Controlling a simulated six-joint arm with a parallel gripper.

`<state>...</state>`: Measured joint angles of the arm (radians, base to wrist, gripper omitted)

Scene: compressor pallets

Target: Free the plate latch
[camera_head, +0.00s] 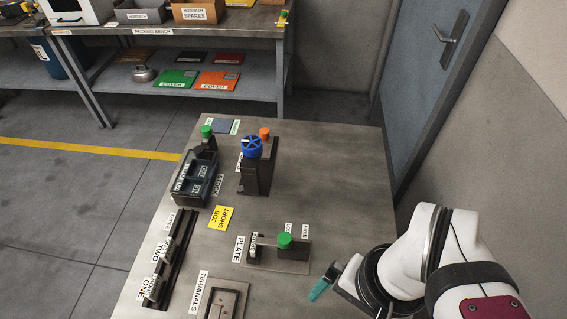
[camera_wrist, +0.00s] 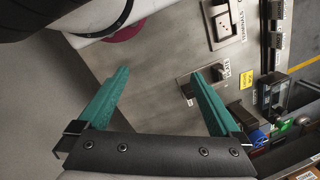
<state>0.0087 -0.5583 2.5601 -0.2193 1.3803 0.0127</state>
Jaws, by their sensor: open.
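The plate latch has a green knob (camera_head: 285,241) on a dark base plate (camera_head: 295,266) beside the label "PLATE". Two small tags stand behind it; the right one seems to read "FREE", and the knob sits nearer the left one. My gripper (camera_head: 322,284) is to the right of and nearer than the latch, apart from it. In the wrist view my gripper (camera_wrist: 160,74) has its teal fingers wide apart with nothing between them. The latch's plate (camera_wrist: 184,86) shows there by the right fingertip, which hides part of it, and the knob cannot be made out.
A terminals fixture (camera_head: 232,290) and a dark rail (camera_head: 172,245) lie left of the latch. A yellow card (camera_head: 221,217), a dark stock bin (camera_head: 181,199) and a stand with a blue knob (camera_head: 252,148) are farther back. The tabletop right of the latch is clear.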

